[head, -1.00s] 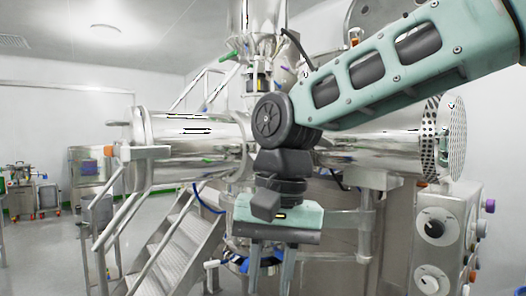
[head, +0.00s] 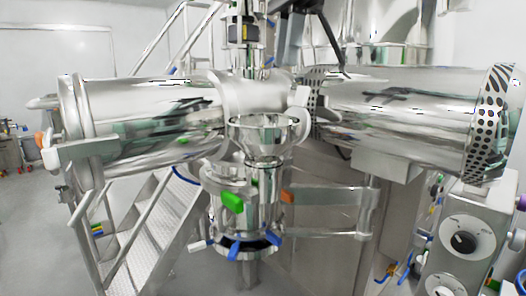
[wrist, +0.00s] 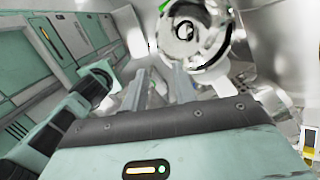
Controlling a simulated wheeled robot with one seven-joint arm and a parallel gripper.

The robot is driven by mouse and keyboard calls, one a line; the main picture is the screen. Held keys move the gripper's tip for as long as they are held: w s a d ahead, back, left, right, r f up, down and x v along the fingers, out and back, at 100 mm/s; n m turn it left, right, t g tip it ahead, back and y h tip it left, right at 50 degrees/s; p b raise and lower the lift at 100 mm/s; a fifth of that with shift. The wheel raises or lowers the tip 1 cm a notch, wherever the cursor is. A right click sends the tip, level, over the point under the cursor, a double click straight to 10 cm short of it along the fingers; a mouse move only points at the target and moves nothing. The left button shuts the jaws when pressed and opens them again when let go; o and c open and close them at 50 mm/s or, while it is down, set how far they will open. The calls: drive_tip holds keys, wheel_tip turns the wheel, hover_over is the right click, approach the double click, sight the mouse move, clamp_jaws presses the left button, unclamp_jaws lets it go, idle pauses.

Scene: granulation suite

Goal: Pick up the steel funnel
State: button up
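The steel funnel (head: 265,130) is a shiny, wide-mouthed cone, upright in the middle of the head view. It is in front of the junction of the large steel cylinders, above a steel vessel with a green tab. A round, shiny steel piece with a dark centre (wrist: 195,35) lies beyond the fingertips, up and right. I cannot tell whether it is the funnel. The funnel's lower end is hard to make out against the steel behind it.
Large horizontal steel cylinders (head: 145,120) flank the funnel left and right, the right one ending in a perforated plate (head: 494,125). Metal stairs (head: 135,225) stand at left. A control box with knobs (head: 465,240) stands at right. Open floor (head: 35,225) shows at far left.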

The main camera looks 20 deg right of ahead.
approach(264, 148)
drive_tip(key=s+d, duration=0.1)
drive_tip(key=s, duration=0.1)
drive_tip(key=shift+w+a+f+p, duration=0.15)
drive_tip(key=shift+f+p, duration=0.35)
drive_tip(key=shift+f, duration=0.95)
drive_tip(key=shift+w+a+f+p, duration=0.15)
drive_tip(key=shift+f+p, duration=0.35)
drive_tip(key=shift+f, duration=0.9)
drive_tip(key=shift+d, duration=0.1)
clamp_jaws()
